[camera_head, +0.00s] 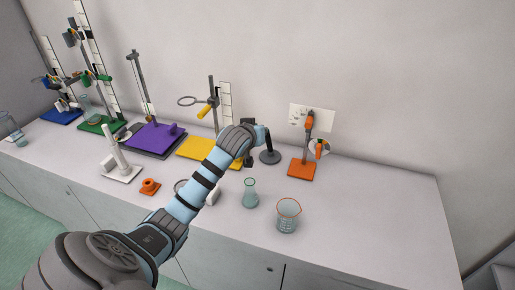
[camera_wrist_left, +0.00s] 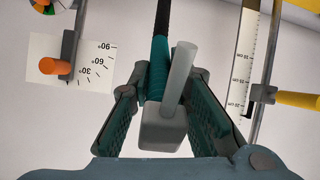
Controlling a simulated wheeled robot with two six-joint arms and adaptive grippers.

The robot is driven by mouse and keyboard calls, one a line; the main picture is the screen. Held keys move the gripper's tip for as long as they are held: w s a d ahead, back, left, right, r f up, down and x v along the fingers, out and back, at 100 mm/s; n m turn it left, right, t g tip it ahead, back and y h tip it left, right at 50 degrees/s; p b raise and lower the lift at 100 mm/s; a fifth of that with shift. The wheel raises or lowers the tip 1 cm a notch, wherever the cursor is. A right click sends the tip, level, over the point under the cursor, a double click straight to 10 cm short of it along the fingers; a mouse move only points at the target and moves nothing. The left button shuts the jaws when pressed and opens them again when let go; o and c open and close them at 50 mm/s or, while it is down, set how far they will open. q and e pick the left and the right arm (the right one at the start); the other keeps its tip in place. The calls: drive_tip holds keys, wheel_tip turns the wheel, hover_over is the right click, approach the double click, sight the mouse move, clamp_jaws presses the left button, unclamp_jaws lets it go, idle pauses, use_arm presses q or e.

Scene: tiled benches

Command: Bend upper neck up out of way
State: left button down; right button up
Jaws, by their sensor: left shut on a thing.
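A small stand with a round dark base (camera_head: 269,157) and a dark post stands on the bench, just beyond my left arm's end. In the left wrist view a dark neck (camera_wrist_left: 161,35) runs up from between the fingers. A grey block with a pale rod (camera_wrist_left: 178,80) sits in front of it. My left gripper (camera_wrist_left: 163,88) is shut on the neck, with one finger on each side. In the head view the gripper is mostly hidden behind my own wrist. My right gripper is not in view.
Right of the dark stand is an orange stand (camera_head: 301,169) with an angle card (camera_head: 327,121). Left is a yellow-based stand (camera_head: 192,149) with a ring and ruler. A flask (camera_head: 250,194) and a beaker (camera_head: 288,217) stand in front. The bench's right end is clear.

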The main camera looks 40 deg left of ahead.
use_arm(q)
drive_tip(key=shift+w+r, duration=0.1)
drive_tip(key=shift+w+a+r+g+h, duration=0.1)
drive_tip(key=shift+w+r+g+h, duration=0.2)
drive_tip(key=shift+r+g, duration=0.35)
drive_tip(key=shift+w+g, duration=0.15)
drive_tip(key=shift+g, duration=0.1)
drive_tip(key=shift+w+a+r+g+h, duration=0.2)
drive_tip(key=shift+w+r+g+h, duration=0.25)
drive_tip(key=shift+g, duration=0.45)
